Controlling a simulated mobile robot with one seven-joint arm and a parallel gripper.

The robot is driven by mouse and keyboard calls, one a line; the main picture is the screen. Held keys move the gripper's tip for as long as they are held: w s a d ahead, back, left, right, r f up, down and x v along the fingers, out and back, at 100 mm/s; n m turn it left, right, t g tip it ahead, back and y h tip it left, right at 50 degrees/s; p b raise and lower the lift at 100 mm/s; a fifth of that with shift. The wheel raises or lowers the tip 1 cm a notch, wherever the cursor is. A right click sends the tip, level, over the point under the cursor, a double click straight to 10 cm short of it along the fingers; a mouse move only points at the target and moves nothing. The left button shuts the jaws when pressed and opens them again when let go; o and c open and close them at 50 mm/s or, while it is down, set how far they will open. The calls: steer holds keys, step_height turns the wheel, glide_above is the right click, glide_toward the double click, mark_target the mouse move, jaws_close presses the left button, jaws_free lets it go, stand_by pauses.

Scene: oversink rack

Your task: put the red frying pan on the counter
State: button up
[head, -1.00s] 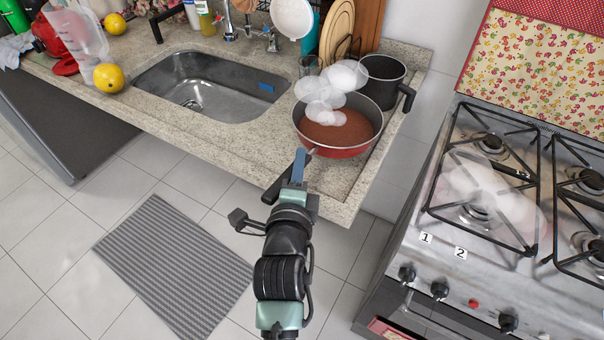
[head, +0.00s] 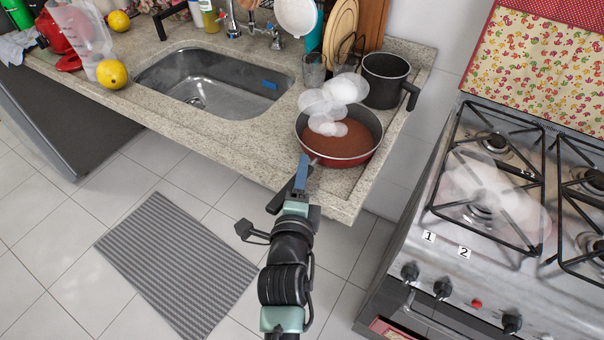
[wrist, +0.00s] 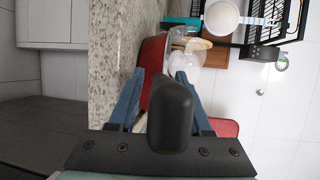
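The red frying pan (head: 345,160) is at the right end of the stone counter (head: 225,150), with brown food inside. In the head view it looks level, at or just above the counter top; contact underneath is hidden. Its black handle (wrist: 171,115) points toward me, past the counter's front edge. My gripper (head: 304,165) has its blue fingers on either side of the handle, shut on it. In the wrist view the handle's end hides part of the grip between the fingers (wrist: 160,85). The pan's red side (wrist: 152,62) shows beyond them.
A dark pot (head: 385,80) stands right behind the pan, a clear glass (head: 314,72) behind it to the left. The sink (head: 210,85) is left of the pan. The stove (head: 470,220) is across a gap at right. Pale steam puffs hang over pan and stove.

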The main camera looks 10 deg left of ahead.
steer(key=shift+r+p, duration=0.25)
steer(key=shift+p, duration=0.1)
steer(key=s+d+r, duration=0.1)
steer(key=s, duration=1)
steer(key=shift+s+d+r+b, duration=0.2)
steer(key=shift+s+d+b, duration=0.1)
steer(key=shift+s, duration=0.1)
